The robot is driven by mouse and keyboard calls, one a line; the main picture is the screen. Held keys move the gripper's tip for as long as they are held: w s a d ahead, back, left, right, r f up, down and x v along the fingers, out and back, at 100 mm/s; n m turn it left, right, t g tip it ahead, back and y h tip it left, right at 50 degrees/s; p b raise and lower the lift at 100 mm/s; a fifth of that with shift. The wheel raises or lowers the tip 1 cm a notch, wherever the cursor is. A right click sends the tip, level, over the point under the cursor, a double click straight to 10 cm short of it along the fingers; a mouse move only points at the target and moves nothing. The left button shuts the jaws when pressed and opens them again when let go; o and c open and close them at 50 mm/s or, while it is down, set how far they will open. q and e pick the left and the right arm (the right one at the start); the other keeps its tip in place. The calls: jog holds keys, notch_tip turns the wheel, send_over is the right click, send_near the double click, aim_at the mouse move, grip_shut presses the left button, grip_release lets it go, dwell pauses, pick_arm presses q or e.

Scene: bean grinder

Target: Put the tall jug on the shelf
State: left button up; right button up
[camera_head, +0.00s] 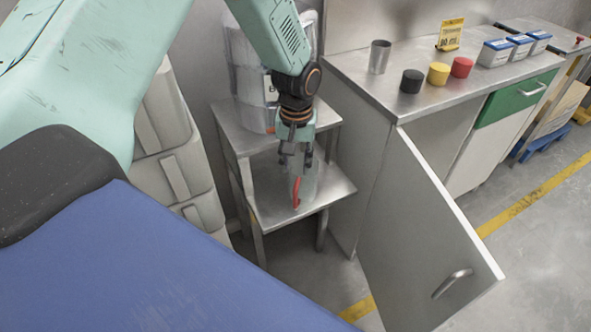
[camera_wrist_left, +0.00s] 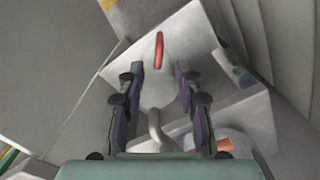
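A tall pale grey jug (camera_head: 305,183) with a red strip down one side is at the lower shelf (camera_head: 335,185) of a small metal stand. It looks upright, and I cannot tell whether its base touches the shelf. My left gripper (camera_head: 296,160) points down over the jug. In the left wrist view the jug (camera_wrist_left: 158,92) lies between the two fingers (camera_wrist_left: 159,85), with its red strip beyond the tips and a thin curved spout towards the palm. Whether the finger pads press on the jug is not clear. My right gripper is out of view.
A large grey container (camera_head: 248,75) stands on the stand's upper level. A cabinet door (camera_head: 420,235) hangs open at the right. The counter (camera_head: 440,85) holds a metal cup (camera_head: 379,57), coloured pots and small boxes. Stacked grey bins (camera_head: 170,150) stand left of the stand.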

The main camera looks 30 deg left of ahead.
pick_arm(q)
jog(key=s+d+f+m+h, duration=0.1)
jog(key=s+d+f, duration=0.2)
jog(key=s+f, duration=0.4)
jog(key=s+d+f+m, duration=0.1)
jog(key=s+d+f, duration=0.3)
jog(key=s, duration=0.5)
jog(key=s+f+m, duration=0.1)
jog(key=s+m, duration=0.1)
jog(key=s, duration=1.3)
jog(key=shift+s+f+m+y, duration=0.2)
jog(key=shift+f+m+y, duration=0.1)
jog(key=shift+y, duration=0.1)
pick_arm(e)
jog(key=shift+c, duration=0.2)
